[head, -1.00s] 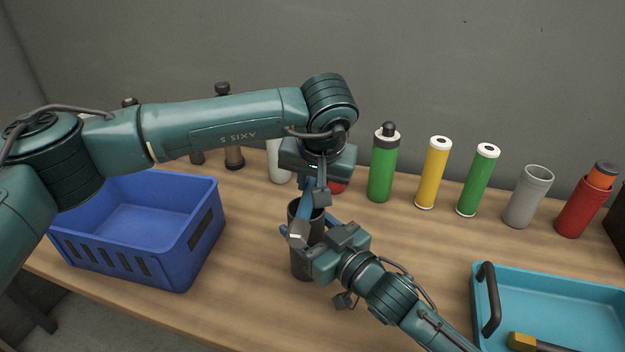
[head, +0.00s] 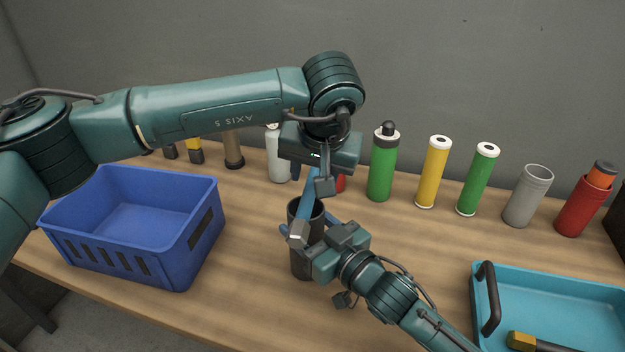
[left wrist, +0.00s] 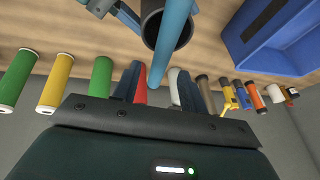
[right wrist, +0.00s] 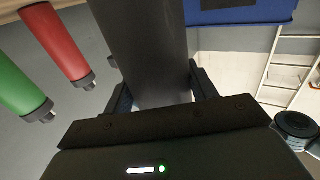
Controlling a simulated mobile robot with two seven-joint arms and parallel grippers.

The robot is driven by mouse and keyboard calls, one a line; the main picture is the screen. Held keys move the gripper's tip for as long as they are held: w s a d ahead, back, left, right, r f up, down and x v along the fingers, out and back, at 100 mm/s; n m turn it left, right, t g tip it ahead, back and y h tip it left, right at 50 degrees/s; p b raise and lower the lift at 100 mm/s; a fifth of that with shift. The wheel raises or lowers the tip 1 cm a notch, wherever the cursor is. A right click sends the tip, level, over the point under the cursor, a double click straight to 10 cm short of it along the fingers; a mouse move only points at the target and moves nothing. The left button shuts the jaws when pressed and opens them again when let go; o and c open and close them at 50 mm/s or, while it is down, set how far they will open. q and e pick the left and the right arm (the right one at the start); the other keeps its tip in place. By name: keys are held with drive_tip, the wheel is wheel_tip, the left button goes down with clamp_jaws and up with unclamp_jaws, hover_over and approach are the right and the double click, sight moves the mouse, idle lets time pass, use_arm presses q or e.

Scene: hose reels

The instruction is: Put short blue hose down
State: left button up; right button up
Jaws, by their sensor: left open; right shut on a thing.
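The short blue hose (head: 308,200) is a straight blue tube that slants under my left gripper. Its pale grey end (head: 298,233) shows in front of the dark grey cup (head: 304,262). In the left wrist view the hose (left wrist: 172,35) crosses part of the cup's mouth (left wrist: 152,25); I cannot tell whether it touches the rim. My left gripper (left wrist: 158,85) is open, with the hose's near end between its fingers. My right gripper (right wrist: 155,90) is shut on the cup, which stands upright; its fingers are partly hidden in the head view.
A blue crate (head: 75,245) stands at the left and a turquoise tray (head: 565,295) at the front right. A green bottle (head: 382,170), a yellow tube (head: 432,175) and other cylinders line the back. The wooden table (head: 410,245) is bare between cup and tray.

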sight(305, 198)
use_arm(q)
drive_tip(key=v, duration=0.7)
drive_tip(key=shift+s+r, duration=0.3)
drive_tip(key=shift+s, duration=0.05)
drive_tip(key=shift+r, duration=0.25)
drive_tip(key=shift+c, duration=0.9)
drive_tip(key=shift+w+a+r+g, duration=0.1)
drive_tip(key=shift+w+a+g, duration=0.05)
drive_tip(key=shift+a+g, duration=0.25)
drive_tip(key=shift+c, duration=0.3)
drive_tip(key=w+a+g+h, duration=0.2)
drive_tip(key=a+g+h, duration=0.1)
drive_tip(key=g, duration=0.1)
drive_tip(key=f, duration=0.3)
drive_tip(key=d+f, duration=0.1)
drive_tip(key=f, duration=0.6)
drive_tip(key=shift+s+d+f, duration=0.25)
drive_tip(key=shift+f, duration=0.15)
clamp_jaws()
